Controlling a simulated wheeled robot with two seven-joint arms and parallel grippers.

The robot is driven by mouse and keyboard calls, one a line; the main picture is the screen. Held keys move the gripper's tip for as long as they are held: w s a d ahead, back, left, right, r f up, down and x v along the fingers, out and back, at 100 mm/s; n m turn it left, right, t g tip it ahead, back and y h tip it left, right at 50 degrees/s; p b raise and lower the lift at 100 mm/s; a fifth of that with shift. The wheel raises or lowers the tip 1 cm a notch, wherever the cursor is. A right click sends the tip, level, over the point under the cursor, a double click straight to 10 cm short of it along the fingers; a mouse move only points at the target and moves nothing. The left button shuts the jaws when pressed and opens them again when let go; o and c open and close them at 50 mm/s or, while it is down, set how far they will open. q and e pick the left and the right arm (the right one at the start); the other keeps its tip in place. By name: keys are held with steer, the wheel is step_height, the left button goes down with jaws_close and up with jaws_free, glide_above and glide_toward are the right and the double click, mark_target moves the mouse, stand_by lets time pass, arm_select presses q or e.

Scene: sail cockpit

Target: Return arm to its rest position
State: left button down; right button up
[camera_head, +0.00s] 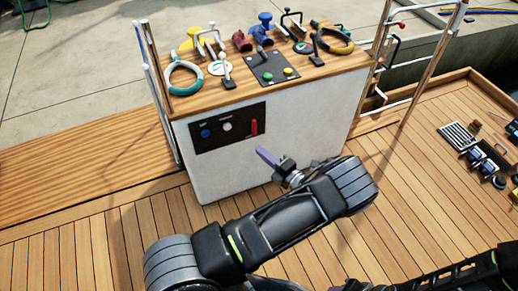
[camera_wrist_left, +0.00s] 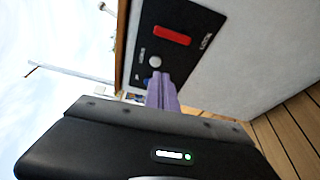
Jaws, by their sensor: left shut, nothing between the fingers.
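My left gripper (camera_head: 266,156) has purple fingers and is shut and empty. It is in front of the white console (camera_head: 300,145), below and right of the black switch panel (camera_head: 228,127) on its front face. In the left wrist view, the shut fingers (camera_wrist_left: 162,92) point toward the panel, with the red switch (camera_wrist_left: 172,36) and white knob (camera_wrist_left: 155,62) beyond them. I cannot tell whether the fingertips touch the console. My left arm spans the lower middle of the head view. My right gripper is out of view.
The console's wooden top (camera_head: 208,96) carries handles, levers, winches and rings. Metal rails (camera_head: 160,85) stand at both sides. Tools and a grey slotted tray (camera_head: 459,136) lie on the deck at the right. The wooden deck (camera_head: 85,240) at the left is clear.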

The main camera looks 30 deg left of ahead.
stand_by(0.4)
arm_select(q)
steer(key=s+a+f+n+g+h, duration=0.25)
steer(key=s+f+n+g, duration=0.3)
steer(key=s+f, duration=0.4)
steer(key=s+d+f+n+g+h, duration=0.2)
steer(key=s+d+f+n+h, duration=0.25)
steer(key=s, duration=0.35)
steer(key=s+d+f+n+g+h, duration=0.2)
steer(key=s+d+f+n+h, duration=0.1)
steer(key=s+d+n+h, duration=0.4)
steer(key=s+d+r+n+t+h, duration=0.25)
steer(key=d+n+h, duration=0.45)
steer(key=d+n, duration=0.9)
step_height(320, 180, up, 21)
steer(key=w+d+n+t+p, duration=0.1)
steer(key=n+p, duration=0.6)
steer(key=p, duration=1.1)
steer(key=shift+w+r+t, duration=0.2)
steer(key=shift+w+t, duration=0.7)
steer(key=shift+t, duration=0.2)
